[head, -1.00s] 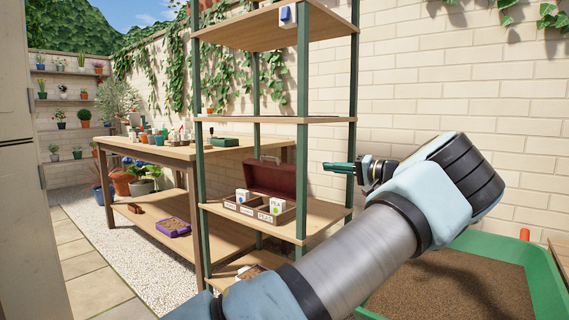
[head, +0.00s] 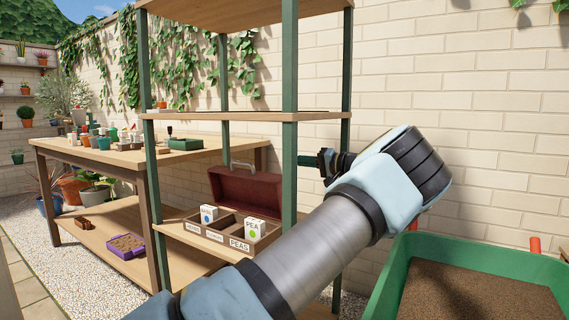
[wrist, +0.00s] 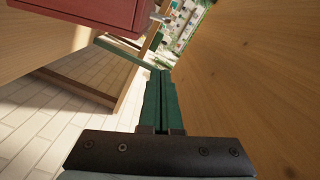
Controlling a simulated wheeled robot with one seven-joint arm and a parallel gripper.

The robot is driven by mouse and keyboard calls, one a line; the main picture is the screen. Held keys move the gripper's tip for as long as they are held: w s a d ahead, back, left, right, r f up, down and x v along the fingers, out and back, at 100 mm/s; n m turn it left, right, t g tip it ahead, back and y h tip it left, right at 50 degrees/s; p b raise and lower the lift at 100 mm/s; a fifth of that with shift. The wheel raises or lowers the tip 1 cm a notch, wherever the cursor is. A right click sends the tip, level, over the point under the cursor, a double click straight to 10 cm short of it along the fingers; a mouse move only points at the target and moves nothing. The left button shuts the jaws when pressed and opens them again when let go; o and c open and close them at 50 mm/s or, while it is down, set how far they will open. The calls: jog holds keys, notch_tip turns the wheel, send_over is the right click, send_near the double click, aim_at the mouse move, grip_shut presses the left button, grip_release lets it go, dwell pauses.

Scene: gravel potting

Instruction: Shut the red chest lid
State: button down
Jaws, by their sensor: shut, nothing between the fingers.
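The red chest stands on a middle shelf of the rack. Its lid (head: 245,192) is open, tilted up at the back with a metal handle on its top edge. The compartments in front (head: 228,226) hold a white packet with a blue dot (head: 208,214) and a white pea packet (head: 253,229). My gripper (head: 307,160) is shut and empty, to the right of the lid and a little above it, by the rack's right posts. In the wrist view the shut green fingers (wrist: 160,100) point ahead, with the red lid (wrist: 98,12) at upper left, apart from them.
The rack's green posts (head: 290,75) and upper shelf (head: 240,116) frame the chest. A green tub of soil (head: 470,290) stands at lower right. A wooden bench (head: 110,155) with pots is at left.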

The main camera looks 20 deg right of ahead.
aim_at(259, 177)
jog(key=w+a, duration=0.1)
jog(key=a, duration=0.1)
jog(key=w+a+b, duration=0.1)
jog(key=w+a, duration=0.1)
jog(key=a, duration=0.1)
jog(key=w+a+f+b, duration=0.1)
jog(key=a, duration=0.1)
jog(key=shift+w+a+f, duration=0.1)
jog(key=shift+w+a, duration=0.25)
jog(key=shift+a, duration=0.05)
jog(key=shift+s+a+f, duration=0.25)
jog(key=shift+s+a, duration=0.1)
jog(key=shift+a, duration=0.4)
jog(key=shift+s+b, duration=0.1)
jog(key=shift+b, duration=0.25)
jog(key=shift+s+a+f+n+b, duration=0.15)
jog(key=shift+s+a+n+b, duration=0.35)
jog(key=shift+b, duration=0.25)
jog(key=shift+s+a+f+n+b, duration=0.15)
jog(key=shift+s+a+n+b, duration=0.3)
jog(key=shift+b, duration=0.3)
jog(key=s+a+f+n+b, duration=0.3)
jog(key=s+a+n+b, duration=0.1)
jog(key=b, duration=0.6)
jog(key=shift+s+a, duration=0.9)
jog(key=shift+a, duration=0.3)
jog(key=shift+r+n, duration=0.1)
jog(key=shift+n, duration=0.15)
